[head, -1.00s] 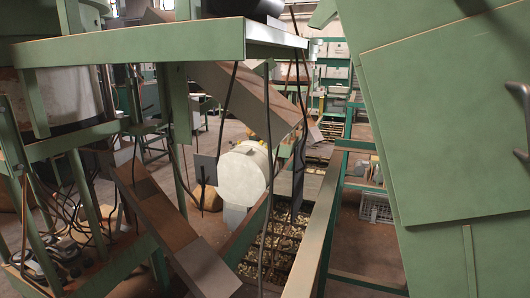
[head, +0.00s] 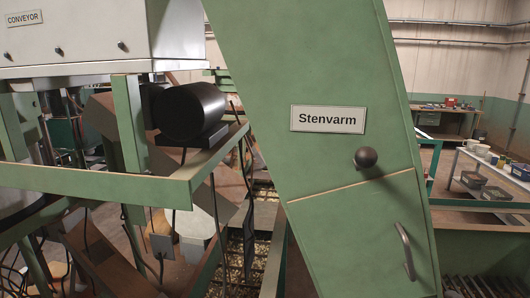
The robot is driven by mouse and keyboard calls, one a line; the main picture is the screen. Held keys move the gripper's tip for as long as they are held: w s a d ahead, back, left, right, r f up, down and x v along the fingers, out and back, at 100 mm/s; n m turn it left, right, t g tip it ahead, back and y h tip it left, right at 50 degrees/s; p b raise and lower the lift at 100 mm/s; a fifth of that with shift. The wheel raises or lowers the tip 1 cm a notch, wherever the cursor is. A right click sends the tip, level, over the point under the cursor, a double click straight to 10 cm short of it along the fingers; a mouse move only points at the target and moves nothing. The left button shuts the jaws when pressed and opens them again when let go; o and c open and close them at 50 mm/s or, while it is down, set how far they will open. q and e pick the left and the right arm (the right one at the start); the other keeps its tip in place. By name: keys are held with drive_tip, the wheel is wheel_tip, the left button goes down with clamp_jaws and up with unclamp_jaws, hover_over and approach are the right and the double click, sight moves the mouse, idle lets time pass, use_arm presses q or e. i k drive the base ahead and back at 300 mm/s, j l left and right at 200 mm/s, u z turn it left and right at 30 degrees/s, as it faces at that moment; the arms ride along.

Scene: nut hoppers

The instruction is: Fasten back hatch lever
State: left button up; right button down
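A tall slanted green hopper (head: 265,105) fills the middle of the view and bears a white "Stenvarm" sign (head: 327,119). Below a tan seam is a green hatch panel (head: 350,235) with a curved grey handle (head: 404,252) near its right edge. The panel looks flush with the hopper face. A dark round knob (head: 365,158) sits just above the seam; it may be a lever seen end-on, but I cannot tell. Whether this is the back hatch does not show. Neither of my grippers is in view.
A white "CONVEYOR" box (head: 105,35), a black cylinder (head: 190,112) and green frame beams (head: 100,186) crowd the left. A low green wall (head: 485,250) stands at right. Behind it are a cart (head: 487,175) with containers and a workbench (head: 445,120).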

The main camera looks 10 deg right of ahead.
sight(365, 157)
drive_tip(key=z, duration=0.9)
